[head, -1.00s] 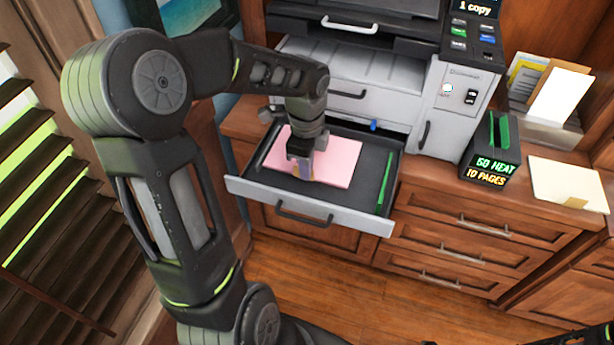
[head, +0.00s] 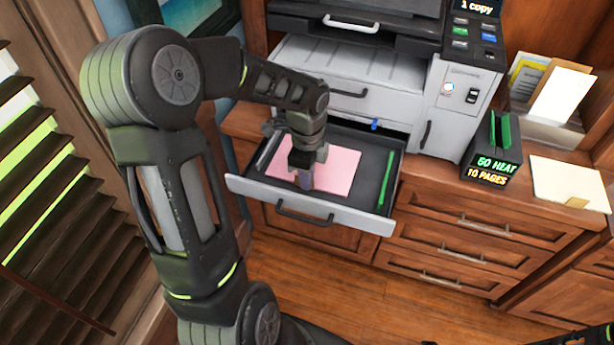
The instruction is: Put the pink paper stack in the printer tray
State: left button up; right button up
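The pink paper stack (head: 338,170) lies flat inside the open printer tray (head: 372,215), toward its left and middle part. The tray is a dark drawer with a grey front, pulled out from the printer (head: 350,90). My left gripper (head: 305,178) points down over the left part of the pink stack. Its fingertips are at or just above the paper; I cannot tell whether they touch it. The wrist hides the fingers in part, so their opening is not clear.
A green guide (head: 385,178) stands along the tray's right side. A black box with a lit "60 HEAT 10 PAGES" sign (head: 492,160) and cream paper (head: 568,185) sit on the counter at right. Window blinds (head: 50,200) are at left.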

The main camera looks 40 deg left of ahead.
pick_arm(q)
jog(key=o, duration=0.3)
notch_tip(320, 180, up, 12)
jog(key=shift+r+p, duration=0.2)
jog(key=shift+p, duration=0.15)
dwell(0.3)
dwell(0.5)
